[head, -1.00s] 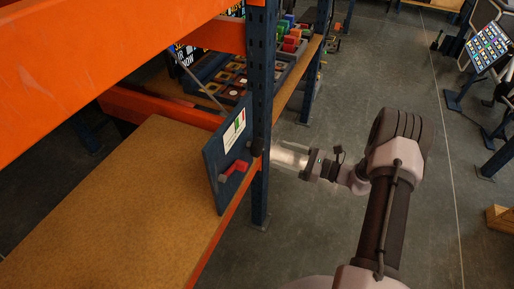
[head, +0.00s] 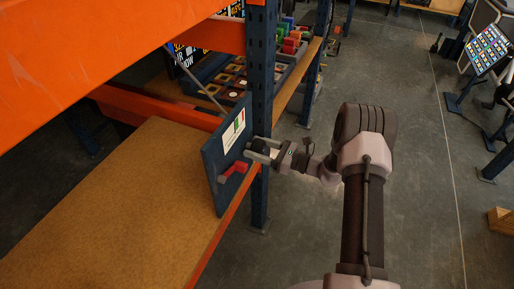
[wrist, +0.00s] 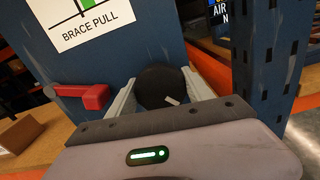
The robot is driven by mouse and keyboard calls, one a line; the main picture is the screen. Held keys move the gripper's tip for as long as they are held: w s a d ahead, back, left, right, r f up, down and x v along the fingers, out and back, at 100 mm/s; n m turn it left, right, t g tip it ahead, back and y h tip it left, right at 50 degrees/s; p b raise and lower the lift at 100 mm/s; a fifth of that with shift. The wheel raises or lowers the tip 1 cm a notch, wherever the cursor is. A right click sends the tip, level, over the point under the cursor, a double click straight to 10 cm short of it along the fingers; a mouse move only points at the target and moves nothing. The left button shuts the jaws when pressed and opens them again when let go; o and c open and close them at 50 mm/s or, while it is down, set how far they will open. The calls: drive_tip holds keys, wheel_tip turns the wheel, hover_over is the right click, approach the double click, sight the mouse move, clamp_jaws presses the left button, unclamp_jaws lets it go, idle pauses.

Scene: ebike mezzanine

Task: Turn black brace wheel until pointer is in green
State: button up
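The black brace wheel (wrist: 160,86) sits on the dark blue panel (wrist: 105,62), under a white card (wrist: 82,18) reading "BRACE PULL". My gripper (wrist: 158,84) has one finger on each side of the wheel, with the fingers spread and close to its rim. I see no clear grip on it. In the head view my gripper (head: 256,150) reaches the panel's right edge beside the blue post, and the wheel is mostly hidden there. The card (head: 234,132) shows a green patch in the head view. I cannot make out the pointer.
A red handle (head: 236,169) sticks out from the panel left of the wheel. A blue upright post (head: 262,80) stands close to my gripper on the right. An orange beam (head: 110,40) crosses overhead. The wooden shelf (head: 120,210) in front is bare.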

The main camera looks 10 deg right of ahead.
drive_tip(key=c, duration=0.4)
drive_tip(key=shift+n+b, duration=0.3)
drive_tip(key=shift+b, duration=0.05)
drive_tip(key=n+b, duration=0.3)
drive_tip(key=shift+f+n, duration=0.2)
drive_tip(key=shift+n, duration=0.1)
drive_tip(key=n+b, duration=0.4)
drive_tip(key=shift+s+r+n, duration=0.1)
drive_tip(key=shift+n, duration=0.2)
drive_tip(key=shift+b, duration=0.35)
drive_tip(key=o, duration=1.3)
drive_tip(key=shift+r, duration=0.1)
drive_tip(key=shift+o, duration=0.2)
